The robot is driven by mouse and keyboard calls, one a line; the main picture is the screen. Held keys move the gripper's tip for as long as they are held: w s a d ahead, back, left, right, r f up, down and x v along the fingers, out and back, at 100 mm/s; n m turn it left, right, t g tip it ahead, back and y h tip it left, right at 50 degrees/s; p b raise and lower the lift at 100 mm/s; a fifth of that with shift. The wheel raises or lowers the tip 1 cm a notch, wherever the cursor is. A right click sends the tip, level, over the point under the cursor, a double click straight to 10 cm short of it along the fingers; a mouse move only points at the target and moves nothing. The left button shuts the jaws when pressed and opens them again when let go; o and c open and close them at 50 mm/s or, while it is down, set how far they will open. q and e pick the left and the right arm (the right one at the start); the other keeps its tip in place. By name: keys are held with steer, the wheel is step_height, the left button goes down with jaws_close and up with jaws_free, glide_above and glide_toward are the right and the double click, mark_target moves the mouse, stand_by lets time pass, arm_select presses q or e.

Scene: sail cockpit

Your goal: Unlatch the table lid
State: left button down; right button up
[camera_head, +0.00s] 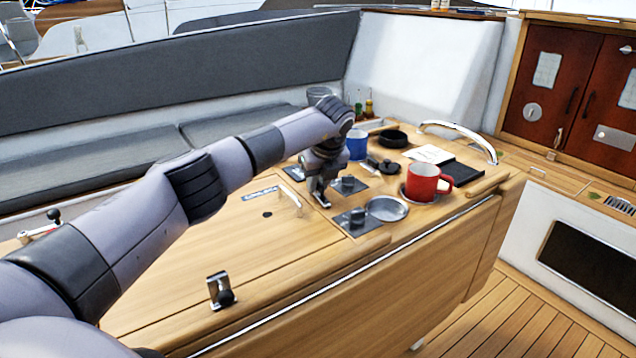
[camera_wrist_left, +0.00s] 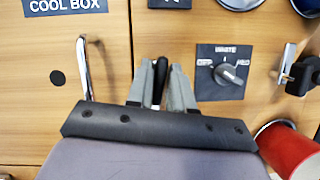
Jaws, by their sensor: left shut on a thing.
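My left gripper (camera_head: 320,196) reaches down to the wooden table top, right of a metal handle (camera_head: 290,196). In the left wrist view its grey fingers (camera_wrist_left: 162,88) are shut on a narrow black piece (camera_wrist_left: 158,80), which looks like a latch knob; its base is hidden. Another latch (camera_head: 221,291), a metal plate with a black knob, stands at the front edge of the table lid (camera_head: 200,255). The lid lies flat. My right gripper is in neither view.
Black panels with knobs (camera_head: 357,217) sit right of my gripper, one marked WASTE (camera_wrist_left: 225,72).

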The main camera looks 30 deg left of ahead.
mark_target(325, 198)
arm_select(q)
steer(key=shift+n+g, duration=0.4)
steer(key=shift+n, duration=0.6)
steer(key=c, duration=1.1)
jaws_free()
steer(key=shift+r, duration=0.1)
steer(key=b+v, duration=0.1)
steer(key=v, duration=0.6)
steer(key=shift+d, duration=0.15)
